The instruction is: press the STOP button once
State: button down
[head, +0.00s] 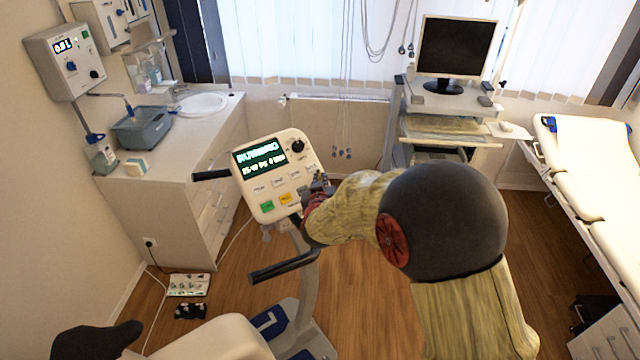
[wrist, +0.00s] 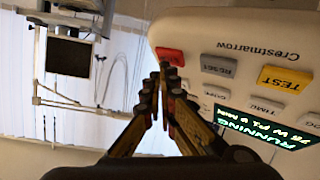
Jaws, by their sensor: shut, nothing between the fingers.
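The white exercise-bike console (head: 247,193) faces up in the head view, with a lit display (head: 260,158) of green and white text. In the wrist view the display (wrist: 265,128) reads RUNNING. A red button (wrist: 170,56) is at the console's corner there; I read no STOP lettering on it. My gripper (wrist: 163,75) is shut and empty, its fingertips right at the red button's edge. I cannot tell whether they touch it. In the head view my arm and gripper (head: 318,187) reach the console's right edge and hide the red button.
A yellow TEST button (wrist: 284,80) and a grey RESET button (wrist: 218,65) lie beside the red one. A green button (head: 267,206) is at the console's lower left. Handlebars (head: 285,266) stick out below and left. A monitor cart (head: 440,105) and a bed (head: 590,175) stand right.

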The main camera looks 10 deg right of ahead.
jog(key=shift+w+a+f, duration=0.1)
jog(key=shift+w+f, duration=0.1)
jog(key=shift+f, duration=0.1)
dwell(0.5)
jog(key=shift+r, duration=0.1)
jog(key=shift+s+d+r, duration=0.2)
jog(key=shift+s+r, duration=0.25)
jog(key=shift+r, duration=0.05)
dwell(0.4)
jog(key=shift+s+d+r+p, duration=0.3)
jog(key=shift+s+r+p, duration=0.4)
jog(key=shift+r, duration=0.3)
jog(key=shift+s+d+r+p, duration=0.25)
jog(key=shift+s+r+p, duration=0.4)
jog(key=shift+r, duration=0.3)
jog(key=s+d+r+p, duration=0.1)
jog(key=s+r+p, duration=0.2)
jog(key=s+r, duration=0.1)
jog(key=shift+d+r, duration=0.35)
jog(key=shift+r, duration=0.45)
